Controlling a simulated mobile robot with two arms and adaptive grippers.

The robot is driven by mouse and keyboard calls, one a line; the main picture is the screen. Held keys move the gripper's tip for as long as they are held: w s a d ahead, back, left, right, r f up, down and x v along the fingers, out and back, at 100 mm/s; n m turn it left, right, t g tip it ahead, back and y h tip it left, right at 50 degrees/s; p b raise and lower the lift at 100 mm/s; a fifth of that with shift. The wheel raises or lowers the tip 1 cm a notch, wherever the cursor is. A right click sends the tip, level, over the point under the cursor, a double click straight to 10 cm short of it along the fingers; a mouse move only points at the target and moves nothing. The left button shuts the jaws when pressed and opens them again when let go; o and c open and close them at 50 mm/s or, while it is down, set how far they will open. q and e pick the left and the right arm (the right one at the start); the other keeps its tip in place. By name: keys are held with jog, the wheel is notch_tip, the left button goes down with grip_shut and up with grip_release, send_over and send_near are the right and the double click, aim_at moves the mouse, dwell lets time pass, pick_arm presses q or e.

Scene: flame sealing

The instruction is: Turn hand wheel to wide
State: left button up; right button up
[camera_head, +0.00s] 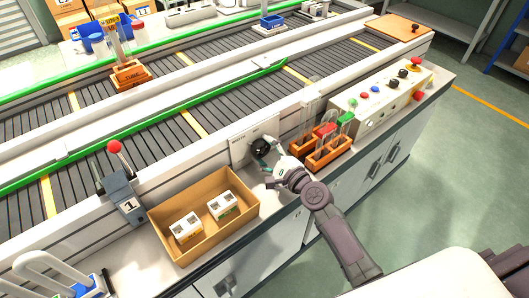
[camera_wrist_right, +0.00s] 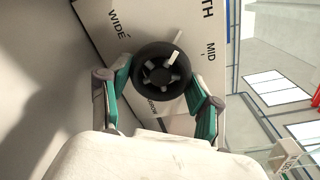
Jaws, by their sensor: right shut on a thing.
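The black hand wheel (camera_head: 261,147) sits on a white panel (camera_head: 241,150) on the near side of the conveyor. In the right wrist view the wheel (camera_wrist_right: 150,88) faces me, with a white mark at its upper right rim between the printed words WIDE and MID. A further label below the wheel is partly hidden. My right gripper (camera_head: 270,160) is shut on the wheel, with a green-sided finger on each side of it in the right wrist view (camera_wrist_right: 160,80). My left gripper is not in view.
Left of the wheel are a cardboard box (camera_head: 168,212) with two white items and a red-knobbed lever (camera_head: 115,148). Right of it are orange tube racks (camera_head: 326,154) and a control box (camera_head: 378,102) with coloured buttons. Open floor lies at the right.

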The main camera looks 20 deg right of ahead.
jog(key=n, duration=0.5)
jog(key=shift+r, duration=0.1)
jog(key=n, duration=0.5)
jog(key=shift+r+n+t+h, duration=0.1)
jog(key=shift+n+t+h, duration=0.2)
jog(key=shift+n, duration=0.1)
dwell(0.3)
jog(key=o, duration=1.2)
jog(key=shift+c, duration=0.2)
jog(key=shift+s, duration=0.1)
jog(key=v, duration=1.1)
jog(key=shift+s, duration=0.45)
